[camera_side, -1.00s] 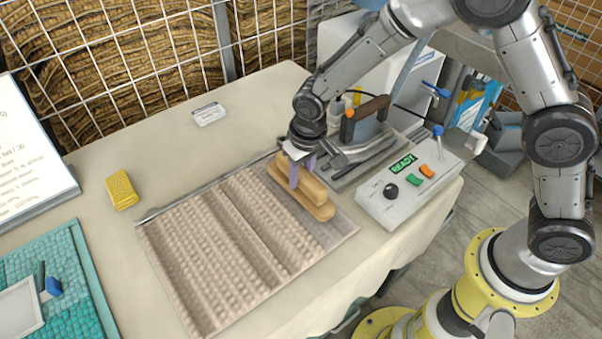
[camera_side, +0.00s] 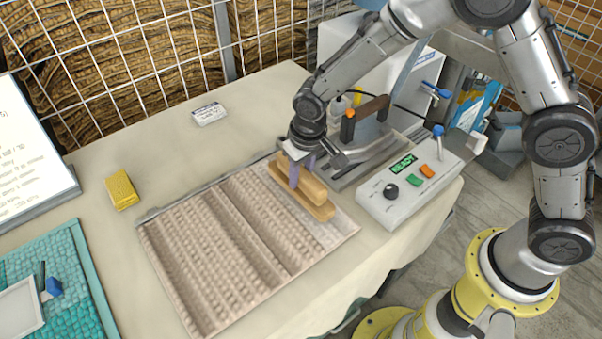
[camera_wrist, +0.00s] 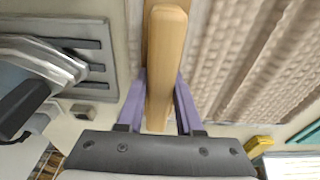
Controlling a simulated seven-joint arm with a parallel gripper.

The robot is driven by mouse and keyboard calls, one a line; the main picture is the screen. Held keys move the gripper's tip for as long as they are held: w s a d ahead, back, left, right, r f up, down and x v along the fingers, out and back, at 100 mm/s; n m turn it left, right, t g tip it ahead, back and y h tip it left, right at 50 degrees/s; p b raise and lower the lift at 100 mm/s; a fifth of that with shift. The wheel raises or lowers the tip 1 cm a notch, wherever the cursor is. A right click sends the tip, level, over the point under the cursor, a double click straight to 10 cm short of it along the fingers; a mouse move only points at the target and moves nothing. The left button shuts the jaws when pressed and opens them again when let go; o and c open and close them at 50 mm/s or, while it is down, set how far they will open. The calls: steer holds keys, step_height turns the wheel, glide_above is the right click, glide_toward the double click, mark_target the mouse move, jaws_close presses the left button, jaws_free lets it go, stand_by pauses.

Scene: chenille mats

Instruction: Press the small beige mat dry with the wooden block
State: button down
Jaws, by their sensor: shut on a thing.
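The beige mat (camera_side: 225,250) lies flat on the table in the side view, with ribbed rows and smoother channels between them. It also fills the upper right of the wrist view (camera_wrist: 225,60). The wooden block (camera_side: 308,188) has a long handle over a wider base and sits on the mat's right part, near its far right edge. My gripper (camera_side: 301,172) is shut on the block's handle, its purple fingers on either side. In the wrist view the fingers flank the wooden block (camera_wrist: 165,60). The mat under the block is hidden.
A yellow sponge-like block (camera_side: 122,190), a small white card (camera_side: 209,114) and a teal mat (camera_side: 90,285) lie left and behind. The table between is clear.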

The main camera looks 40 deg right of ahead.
steer(key=shift+s+f, duration=0.2)
steer(key=shift+f, duration=0.1)
steer(key=shift+w+r, duration=0.2)
steer(key=shift+r, duration=3.1)
steer(key=shift+a+f, duration=0.8)
steer(key=shift+a, duration=0.7)
steer(key=shift+a+f, duration=0.75)
steer(key=shift+a, duration=0.75)
steer(key=shift+a+f, duration=0.8)
steer(key=shift+a, duration=0.7)
steer(key=shift+f, duration=0.6)
steer(key=shift+s+d+f, duration=0.1)
steer(key=shift+s+f, duration=0.05)
steer(key=shift+f, duration=0.25)
